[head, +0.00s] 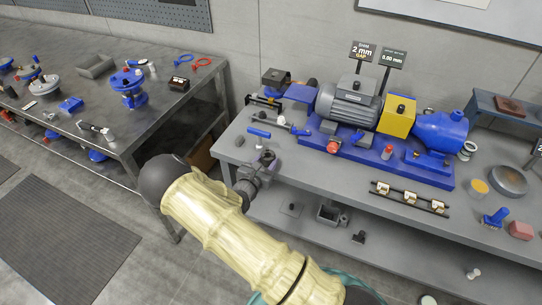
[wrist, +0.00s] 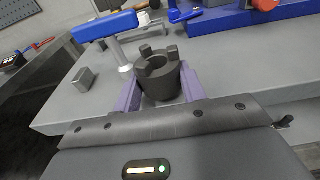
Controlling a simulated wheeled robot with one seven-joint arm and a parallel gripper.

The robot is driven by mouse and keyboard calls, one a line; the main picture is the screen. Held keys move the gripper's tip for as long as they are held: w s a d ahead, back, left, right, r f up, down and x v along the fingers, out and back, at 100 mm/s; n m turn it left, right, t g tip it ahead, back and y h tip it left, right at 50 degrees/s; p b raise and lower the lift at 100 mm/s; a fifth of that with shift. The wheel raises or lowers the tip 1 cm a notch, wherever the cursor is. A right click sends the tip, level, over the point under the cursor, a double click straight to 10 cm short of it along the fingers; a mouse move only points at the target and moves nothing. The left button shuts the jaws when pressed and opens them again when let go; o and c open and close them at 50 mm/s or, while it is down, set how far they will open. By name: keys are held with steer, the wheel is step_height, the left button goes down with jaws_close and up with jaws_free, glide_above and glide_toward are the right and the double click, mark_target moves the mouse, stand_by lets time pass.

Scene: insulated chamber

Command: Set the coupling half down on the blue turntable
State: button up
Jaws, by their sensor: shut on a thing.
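My gripper (wrist: 160,88) is shut on the coupling half (wrist: 158,68), a dark grey round part with blocky teeth facing up, held between two purple fingers. In the head view my gripper (head: 262,172) is at the left end of the grey bench, and the coupling half shows as a small dark shape between the fingers. A blue-topped piece on a silver post (wrist: 104,26) stands just left of the coupling half; it also shows in the head view (head: 259,133). I cannot tell surely which blue thing is the turntable.
The grey bench (head: 230,153) carries a motor (head: 350,103), a yellow guard (head: 397,116) and a blue pump (head: 440,130) on a blue base. A small grey block (wrist: 84,79) lies left of the post. A dark table (head: 60,110) with blue parts stands at left.

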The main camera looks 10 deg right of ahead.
steer(key=f+b+v, duration=0.1)
steer(key=f+v, duration=0.1)
steer(key=v, duration=1.1)
steer(key=shift+s+b, duration=0.2)
steer(key=shift+b, duration=0.15)
steer(key=shift+a, duration=0.1)
steer(key=s+d+f+n+t+y+p, duration=0.1)
steer(key=d+f+n+t+y+p, duration=0.2)
steer(key=d+f+n+y, duration=0.4)
steer(key=d+f+y, duration=0.2)
steer(key=d+f, duration=0.1)
steer(key=shift+d+y, duration=0.3)
steer(key=shift+d, duration=0.05)
